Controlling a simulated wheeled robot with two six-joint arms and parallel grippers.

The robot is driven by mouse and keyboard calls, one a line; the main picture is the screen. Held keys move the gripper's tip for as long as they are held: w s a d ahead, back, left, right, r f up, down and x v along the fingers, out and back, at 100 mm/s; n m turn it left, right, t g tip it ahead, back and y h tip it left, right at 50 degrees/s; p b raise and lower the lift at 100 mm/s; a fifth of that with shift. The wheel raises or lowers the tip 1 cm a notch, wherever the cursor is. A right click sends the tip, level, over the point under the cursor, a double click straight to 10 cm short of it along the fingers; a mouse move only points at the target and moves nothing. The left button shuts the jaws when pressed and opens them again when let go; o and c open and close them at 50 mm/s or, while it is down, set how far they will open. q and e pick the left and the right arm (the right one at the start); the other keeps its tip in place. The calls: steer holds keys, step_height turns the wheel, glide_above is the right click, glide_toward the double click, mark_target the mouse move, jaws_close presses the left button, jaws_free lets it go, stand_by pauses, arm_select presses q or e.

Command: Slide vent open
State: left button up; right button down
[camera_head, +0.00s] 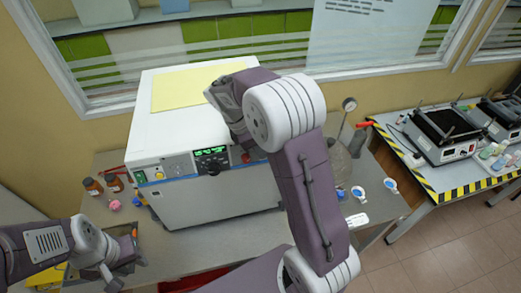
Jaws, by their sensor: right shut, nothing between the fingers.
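A large white box-shaped machine (185,200) stands on the grey bench, with a pale yellow panel on its top. Its front edge carries a black control panel (211,160) with green lit digits. I cannot make out a vent. My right arm crosses in front of the machine's right part and bends down at its top right. My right gripper (244,156) is shut and empty by the front edge, right of the control panel, mostly hidden by my arm. My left gripper (111,281) is low at the left, apart from the machine. Its fingers are too unclear to judge.
Brown bottles (93,187) and a pink item (114,205) stand left of the machine. A gauge (349,104) and several small blue-and-white items stand to its right. A second table (425,190) with striped edges holds black-topped devices. A window is behind.

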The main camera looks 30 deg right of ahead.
steer(key=shift+f, duration=0.15)
steer(key=shift+d, duration=0.25)
steer(key=d, duration=0.2)
steer(key=s+d+p, duration=0.1)
steer(key=d, duration=0.1)
steer(key=shift+s+d, duration=0.1)
steer(key=shift+d, duration=0.2)
